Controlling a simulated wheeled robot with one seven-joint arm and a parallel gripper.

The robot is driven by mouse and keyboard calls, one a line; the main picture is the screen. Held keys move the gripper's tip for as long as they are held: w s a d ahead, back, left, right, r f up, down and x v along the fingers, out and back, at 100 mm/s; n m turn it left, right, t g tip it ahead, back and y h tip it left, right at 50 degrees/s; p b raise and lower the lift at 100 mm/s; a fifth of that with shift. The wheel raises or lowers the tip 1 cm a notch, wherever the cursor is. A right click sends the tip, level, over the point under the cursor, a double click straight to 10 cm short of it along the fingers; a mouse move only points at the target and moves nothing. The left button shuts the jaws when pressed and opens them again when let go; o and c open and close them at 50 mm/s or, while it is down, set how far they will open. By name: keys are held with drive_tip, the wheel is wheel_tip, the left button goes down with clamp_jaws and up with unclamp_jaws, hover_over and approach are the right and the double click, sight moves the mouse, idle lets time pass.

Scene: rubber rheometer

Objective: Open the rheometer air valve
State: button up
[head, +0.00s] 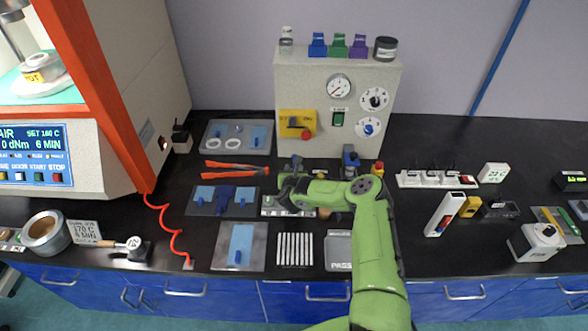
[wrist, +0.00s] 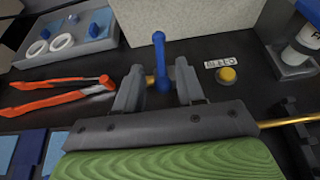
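In the wrist view, a blue lever (wrist: 160,62) stands upright on a thin brass pipe (wrist: 290,122) behind my gripper. My gripper (wrist: 158,95) has its two grey fingers apart, one on each side of the lever, with gaps visible on both sides. I cannot tell whether a finger touches it. In the head view my green arm reaches in from the bottom and bends left, and its end hides most of the lever area. The rheometer (head: 75,155) stands at the left, its screen (head: 32,138) showing "AIR" and "0 dNm".
A yellow button (wrist: 228,74) by a "BLEED" label sits right of the lever. A blue-topped bottle unit (wrist: 298,50) stands further right. Orange-handled tongs (wrist: 55,95) and a grey tray (wrist: 68,45) lie left. A gauge panel (head: 350,120) rises behind.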

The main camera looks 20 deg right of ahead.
sight(294, 166)
drive_tip(key=b+x, duration=0.1)
drive_tip(key=x, duration=0.4)
drive_tip(key=shift+w+d, duration=0.15)
drive_tip(key=shift+w, duration=0.05)
clamp_jaws()
drive_tip(key=shift+s+f, duration=0.1)
